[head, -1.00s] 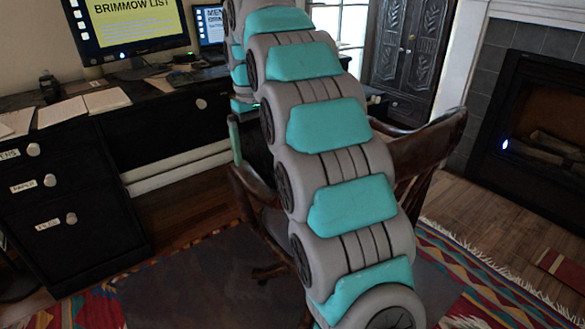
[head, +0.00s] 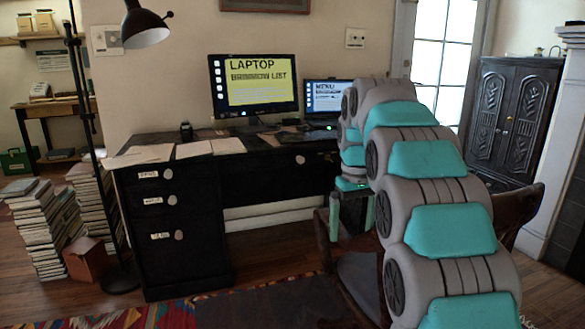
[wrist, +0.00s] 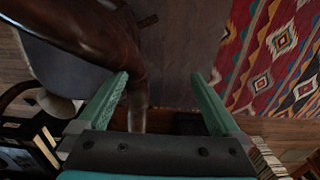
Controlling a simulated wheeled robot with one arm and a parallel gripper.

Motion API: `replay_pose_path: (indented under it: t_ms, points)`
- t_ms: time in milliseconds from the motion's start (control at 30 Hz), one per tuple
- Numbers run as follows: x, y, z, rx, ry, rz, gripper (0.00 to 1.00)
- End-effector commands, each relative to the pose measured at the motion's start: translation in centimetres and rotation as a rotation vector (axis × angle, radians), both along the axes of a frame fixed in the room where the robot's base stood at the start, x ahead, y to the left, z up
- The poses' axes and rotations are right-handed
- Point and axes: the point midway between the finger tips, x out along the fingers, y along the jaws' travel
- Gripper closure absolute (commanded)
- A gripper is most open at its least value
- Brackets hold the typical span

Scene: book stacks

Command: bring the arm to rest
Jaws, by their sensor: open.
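My segmented grey-and-teal arm rises from the bottom right of the head view and curls over at its far end. My gripper (head: 350,222) hangs there with its green fingers pointing down, beside the desk front and over the dark wooden chair (head: 516,207). In the wrist view my gripper (wrist: 160,78) has its two fingers wide apart with nothing held. The chair's dark curved wood (wrist: 75,30) lies just beyond and partly between the fingers. I cannot tell whether the left finger touches it.
A black desk (head: 178,232) carries papers, a monitor (head: 253,84) and a laptop (head: 328,96). A floor lamp (head: 146,27) and book stacks (head: 40,225) stand left. A carved cabinet (head: 512,120) stands back right. A patterned rug (wrist: 282,45) covers part of the floor.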

Motion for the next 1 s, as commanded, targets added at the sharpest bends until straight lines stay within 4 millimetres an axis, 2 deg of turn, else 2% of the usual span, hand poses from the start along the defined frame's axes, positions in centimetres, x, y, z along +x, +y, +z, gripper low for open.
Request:
replay_pose_path:
  t_ms: [367, 567, 767, 1000]
  points:
    - [-2.9, -0.3, -0.1, -0.001, 0.014, -0.032, 0.00]
    - [-5.6, -0.5, -0.4, -0.002, 0.027, -0.060, 0.00]
    - [-10.1, -0.8, -1.2, -0.003, 0.043, -0.101, 0.00]
    - [-18.6, -1.1, -3.6, -0.006, 0.078, -0.169, 0.00]
